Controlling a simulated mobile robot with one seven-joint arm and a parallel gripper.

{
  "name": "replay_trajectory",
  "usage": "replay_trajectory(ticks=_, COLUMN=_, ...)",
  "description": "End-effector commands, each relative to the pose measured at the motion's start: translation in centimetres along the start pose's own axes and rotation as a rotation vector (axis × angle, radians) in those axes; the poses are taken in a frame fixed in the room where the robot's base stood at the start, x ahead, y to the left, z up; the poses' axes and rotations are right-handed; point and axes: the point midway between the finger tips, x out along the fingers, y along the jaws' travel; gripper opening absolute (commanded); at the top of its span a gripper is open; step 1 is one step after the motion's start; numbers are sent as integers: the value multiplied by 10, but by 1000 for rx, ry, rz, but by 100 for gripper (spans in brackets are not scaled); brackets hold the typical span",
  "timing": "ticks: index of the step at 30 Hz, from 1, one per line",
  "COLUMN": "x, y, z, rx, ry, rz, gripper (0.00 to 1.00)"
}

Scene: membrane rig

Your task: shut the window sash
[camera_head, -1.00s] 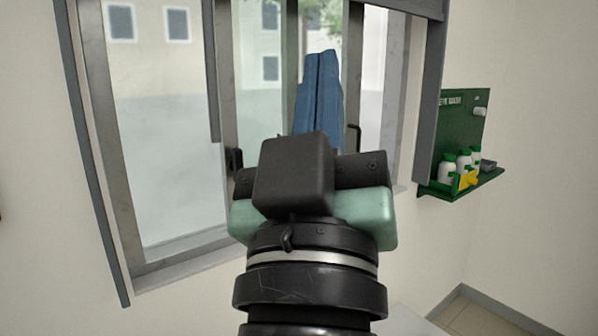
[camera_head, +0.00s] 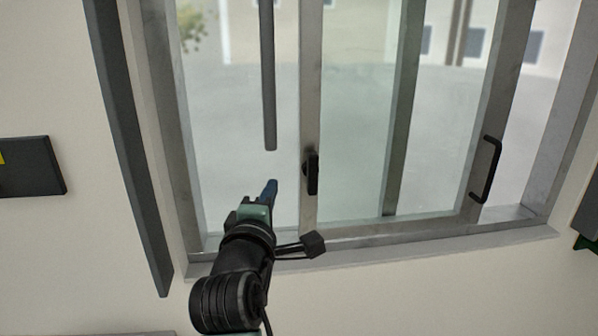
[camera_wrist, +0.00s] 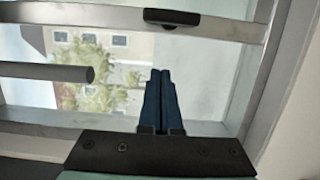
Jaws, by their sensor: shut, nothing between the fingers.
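The window sash (camera_head: 310,100) is a grey-framed sliding glass panel with a black latch (camera_head: 312,173) on its left stile and a black pull handle (camera_head: 488,170) on its right stile. A wide gap lies between its left stile and the left window jamb (camera_head: 180,130). My gripper (camera_head: 272,184) has its blue fingers shut and empty, just left of the latch stile, low in the gap. In the wrist view the closed fingertips (camera_wrist: 160,72) point towards the stile (camera_wrist: 110,25) and its latch (camera_wrist: 172,18), apart from them in the picture. Fingertip depth against the sash plane is unclear.
A grey rod (camera_head: 268,80) hangs left of the stile, above my gripper. The sill (camera_head: 400,243) runs below. A dark box (camera_head: 30,166) is on the wall at left.

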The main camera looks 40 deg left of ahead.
Motion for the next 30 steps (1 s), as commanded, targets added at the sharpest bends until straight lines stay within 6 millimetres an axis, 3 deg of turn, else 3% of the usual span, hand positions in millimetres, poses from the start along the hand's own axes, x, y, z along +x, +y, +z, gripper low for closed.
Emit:
replay_trajectory(ticks=11, x=58, y=3, z=1, rx=0, ry=-1, rz=0, gripper=0)
replay_trajectory(ticks=18, x=64, y=2, z=34, rx=2, ry=-4, rz=0, gripper=0)
replay_trajectory(ticks=30, x=66, y=0, z=41, rx=2, ry=-2, rz=1, gripper=0)
